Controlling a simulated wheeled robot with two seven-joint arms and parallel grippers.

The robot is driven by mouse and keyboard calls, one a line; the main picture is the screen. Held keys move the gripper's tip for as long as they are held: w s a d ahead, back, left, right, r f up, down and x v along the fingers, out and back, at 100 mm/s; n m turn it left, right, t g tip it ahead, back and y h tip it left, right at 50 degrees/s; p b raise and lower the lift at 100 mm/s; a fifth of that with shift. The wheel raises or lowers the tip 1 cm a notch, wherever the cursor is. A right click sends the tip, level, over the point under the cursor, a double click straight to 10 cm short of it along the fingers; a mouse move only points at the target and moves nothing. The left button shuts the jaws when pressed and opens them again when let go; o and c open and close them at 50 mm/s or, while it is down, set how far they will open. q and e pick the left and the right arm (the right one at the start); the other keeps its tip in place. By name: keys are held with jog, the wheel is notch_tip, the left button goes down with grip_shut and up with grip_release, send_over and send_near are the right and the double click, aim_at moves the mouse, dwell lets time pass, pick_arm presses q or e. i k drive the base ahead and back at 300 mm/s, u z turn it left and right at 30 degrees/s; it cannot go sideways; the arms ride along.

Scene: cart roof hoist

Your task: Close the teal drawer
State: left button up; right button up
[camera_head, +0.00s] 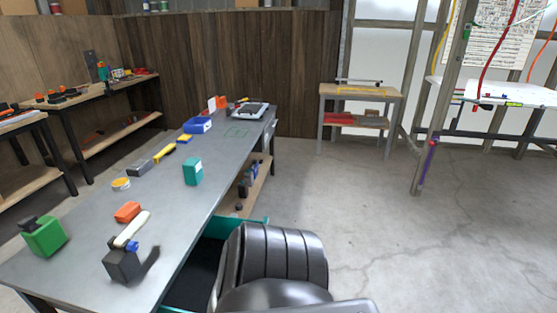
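The teal drawer (250,220) is pulled out from under the right long side of the grey workbench (95,215). Its far teal wall shows, along with a strip of its near wall at the bottom edge and a dark interior. Its front is hidden behind a black, ribbed, rounded thing (280,255) that looks like a padded chair. I cannot tell whether that thing touches the drawer. Neither of my grippers is in view.
On the bench stand a green box (46,237), a dark grey block (122,265) with a white part, an orange block (128,212), a teal box (193,171) and a blue tray (198,125). Open concrete floor (400,230) lies to the right.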

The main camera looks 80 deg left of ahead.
aim_at(190, 291)
jog(key=u, duration=1.95)
jog(key=i, duration=0.2)
jog(key=u, duration=1.6)
jog(key=k, duration=1.3)
jog(key=u, duration=0.05)
jog(key=i, duration=0.55)
jog(key=z, duration=0.6)
jog(key=i, duration=1.2)
jog(key=u, duration=0.55)
